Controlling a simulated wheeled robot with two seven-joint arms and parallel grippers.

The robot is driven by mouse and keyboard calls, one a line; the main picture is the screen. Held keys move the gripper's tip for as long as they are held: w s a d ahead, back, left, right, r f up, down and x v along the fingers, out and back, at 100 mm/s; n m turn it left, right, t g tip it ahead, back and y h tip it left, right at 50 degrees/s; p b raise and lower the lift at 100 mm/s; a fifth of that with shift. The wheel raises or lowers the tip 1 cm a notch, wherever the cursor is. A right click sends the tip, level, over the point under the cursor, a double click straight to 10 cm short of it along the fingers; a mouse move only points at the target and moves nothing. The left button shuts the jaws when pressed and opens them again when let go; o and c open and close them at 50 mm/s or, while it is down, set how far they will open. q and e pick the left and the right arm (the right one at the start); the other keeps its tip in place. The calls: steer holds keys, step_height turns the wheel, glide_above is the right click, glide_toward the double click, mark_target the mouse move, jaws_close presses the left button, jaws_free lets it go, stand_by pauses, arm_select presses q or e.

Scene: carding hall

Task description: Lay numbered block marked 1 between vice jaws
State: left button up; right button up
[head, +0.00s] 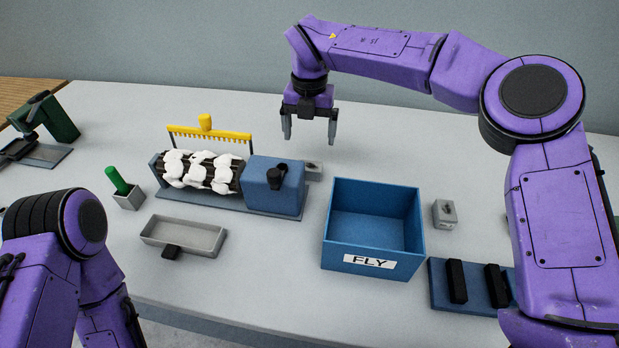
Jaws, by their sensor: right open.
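A small grey block (445,214) with a dark mark on top sits right of the blue bin. Another grey block (314,169), also with a dark mark, stands behind the blue machine housing and is partly hidden by it. I cannot read either number. The vice (440,292) is a blue base with two upright black jaws, apart with a clear gap between them; my right arm covers its right end. My right gripper (310,138) is open and empty, pointing down above the table behind the second block. My left arm shows at lower left, but its gripper is out of view.
A blue bin labelled FLY (373,248) stands between the machine and the vice. The carding roller with white fibre (202,171) has a yellow comb (209,133) behind it. A grey tray (183,236), a green-handled tool (117,181) and a dark green device (55,118) stand left.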

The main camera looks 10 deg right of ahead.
mark_target(310, 166)
step_height(310, 166, down, 10)
steer(key=p, duration=0.2)
steer(key=shift+s+d+f+p, duration=0.1)
steer(key=shift+p, duration=0.25)
steer(key=shift+f, duration=0.4)
